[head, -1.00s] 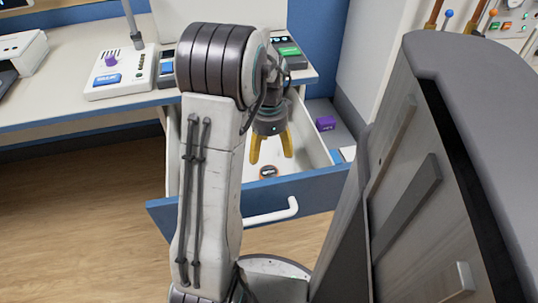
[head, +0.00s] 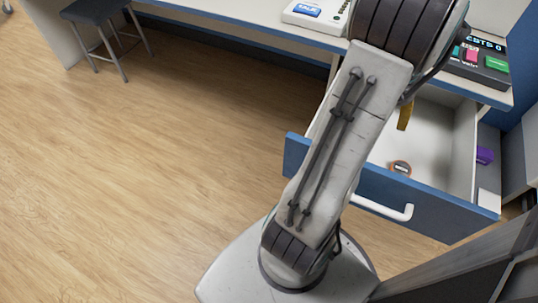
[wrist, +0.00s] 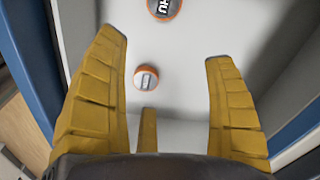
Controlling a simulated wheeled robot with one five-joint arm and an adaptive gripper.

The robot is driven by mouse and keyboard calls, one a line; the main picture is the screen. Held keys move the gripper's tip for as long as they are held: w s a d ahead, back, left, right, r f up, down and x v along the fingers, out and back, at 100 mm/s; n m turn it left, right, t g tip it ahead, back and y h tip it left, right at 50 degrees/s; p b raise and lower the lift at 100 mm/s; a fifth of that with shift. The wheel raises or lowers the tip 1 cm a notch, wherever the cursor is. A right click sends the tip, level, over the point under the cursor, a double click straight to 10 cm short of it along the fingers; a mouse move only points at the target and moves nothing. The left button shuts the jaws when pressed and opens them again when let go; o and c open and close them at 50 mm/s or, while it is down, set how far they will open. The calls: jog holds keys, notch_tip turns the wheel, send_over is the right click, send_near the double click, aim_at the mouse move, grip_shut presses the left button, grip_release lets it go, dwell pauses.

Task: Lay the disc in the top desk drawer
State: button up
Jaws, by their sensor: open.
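The desk drawer (head: 440,204) is pulled open, with a blue front, white handle and pale inside. An orange-rimmed, dark-topped disc (head: 400,168) lies on its floor near the front. The wrist view shows two round orange-rimmed pieces on the pale floor: a smaller one (wrist: 146,77) between my fingers' lines and a larger dark-labelled one (wrist: 164,8) at the top edge. My gripper (wrist: 165,50) is open, its yellow fingers spread and empty above the drawer floor. In the head view my arm hides most of it; one yellow finger shows.
A purple block (head: 484,155) lies right of the drawer. A stool (head: 105,25) stands far left. The wooden floor is clear.

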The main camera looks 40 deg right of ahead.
jog(key=w+a+r+n+t, duration=0.1)
jog(key=w+a+r+n, duration=0.1)
jog(key=w+a+n, duration=0.6)
jog(key=w+a+r+n, duration=0.35)
jog(key=w+a, duration=0.25)
jog(key=a, duration=0.4)
jog(key=s+a+n, duration=0.1)
jog(key=a+n, duration=0.6)
jog(key=a, duration=0.2)
jog(key=s+a+n+t, duration=0.1)
jog(key=s+a+n, duration=0.1)
jog(key=a+n, duration=0.5)
jog(key=shift+s+a+f, duration=0.2)
jog(key=shift+s+a, duration=0.1)
jog(key=shift+a, duration=0.7)
jog(key=shift+n, duration=0.25)
